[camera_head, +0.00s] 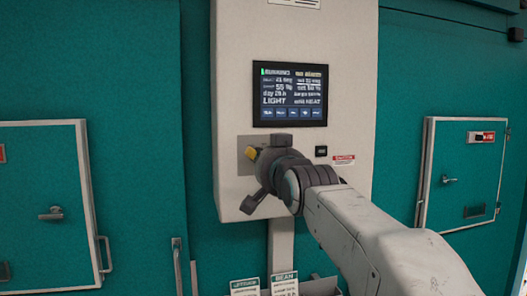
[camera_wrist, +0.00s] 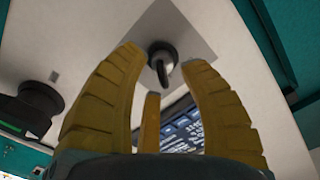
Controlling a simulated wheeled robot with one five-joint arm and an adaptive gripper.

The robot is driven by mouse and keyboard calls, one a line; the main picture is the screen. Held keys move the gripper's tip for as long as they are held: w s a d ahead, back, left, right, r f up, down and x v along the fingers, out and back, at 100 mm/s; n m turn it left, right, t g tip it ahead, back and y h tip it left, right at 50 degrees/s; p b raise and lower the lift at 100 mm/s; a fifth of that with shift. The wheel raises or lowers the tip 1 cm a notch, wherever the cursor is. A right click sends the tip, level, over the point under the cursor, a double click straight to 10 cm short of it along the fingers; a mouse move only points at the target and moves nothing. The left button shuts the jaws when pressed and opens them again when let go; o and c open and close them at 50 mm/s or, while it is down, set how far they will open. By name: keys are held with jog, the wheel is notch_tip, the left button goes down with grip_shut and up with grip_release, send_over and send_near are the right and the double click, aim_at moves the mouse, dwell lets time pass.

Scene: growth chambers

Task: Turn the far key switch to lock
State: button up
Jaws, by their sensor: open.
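The key switch (camera_wrist: 162,54) is a dark round lock with a key in it, on a grey plate (camera_wrist: 190,22) in the wrist view. The plate's edge also shows in the head view (camera_head: 242,168), on the lower part of a pale control box (camera_head: 235,60). My gripper (camera_wrist: 163,66) has its yellow fingers apart, with the key in the gap between their tips in the picture. I cannot tell whether they touch it. In the head view my gripper (camera_head: 251,154) is in front of the plate and hides the switch.
A lit screen (camera_head: 290,94) is above my gripper, and a small black button (camera_head: 321,151) is to its right. Teal chamber doors (camera_head: 45,180) flank the box. Two label cards (camera_head: 285,284) stand below. A dark round object (camera_wrist: 40,103) is at left in the wrist view.

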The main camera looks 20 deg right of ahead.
jog(key=shift+w, duration=0.55)
jog(key=shift+c, duration=0.3)
grip_shut()
